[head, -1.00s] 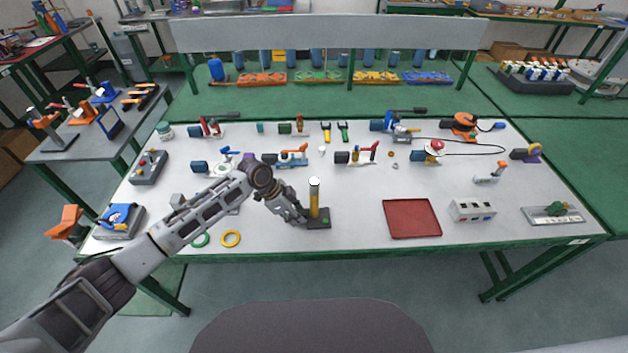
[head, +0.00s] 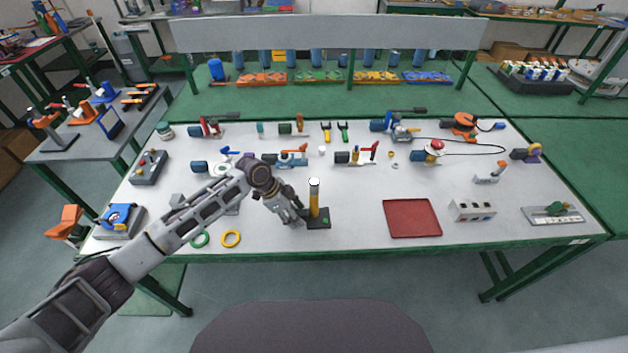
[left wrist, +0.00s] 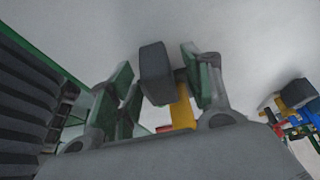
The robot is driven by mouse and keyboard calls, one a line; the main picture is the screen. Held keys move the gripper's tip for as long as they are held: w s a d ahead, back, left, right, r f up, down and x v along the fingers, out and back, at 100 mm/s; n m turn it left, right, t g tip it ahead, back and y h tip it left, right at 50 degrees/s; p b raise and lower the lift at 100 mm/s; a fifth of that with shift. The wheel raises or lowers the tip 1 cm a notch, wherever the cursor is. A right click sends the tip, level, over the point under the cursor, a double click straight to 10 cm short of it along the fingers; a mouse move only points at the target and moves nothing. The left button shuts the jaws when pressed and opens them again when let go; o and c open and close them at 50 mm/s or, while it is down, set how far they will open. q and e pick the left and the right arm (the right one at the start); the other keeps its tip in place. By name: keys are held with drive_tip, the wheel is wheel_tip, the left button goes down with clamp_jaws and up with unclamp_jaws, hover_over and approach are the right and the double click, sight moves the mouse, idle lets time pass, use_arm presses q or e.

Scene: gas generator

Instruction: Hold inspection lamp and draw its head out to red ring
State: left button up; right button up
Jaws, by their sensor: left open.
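The inspection lamp (head: 314,203) stands upright near the front middle of the table, with a pale top and a yellow body on a flat dark base (head: 319,224). My left gripper (head: 299,219) is low, just left of the lamp, and is open. In the left wrist view its green-padded fingers (left wrist: 162,82) stand apart. A dark block (left wrist: 156,72) and a yellow part (left wrist: 183,110) show between them; I cannot tell whether either finger touches them. No red ring can be made out on the lamp. My right gripper is not in view.
A red tray (head: 412,218) lies right of the lamp, with a white socket block (head: 472,210) beyond it. A yellow ring (head: 231,239) and a green ring (head: 201,240) lie near the front edge below my left arm. Several tools line the back of the table.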

use_arm(q)
drive_tip(key=v, duration=1.1)
drive_tip(key=shift+r, duration=0.1)
idle(0.4)
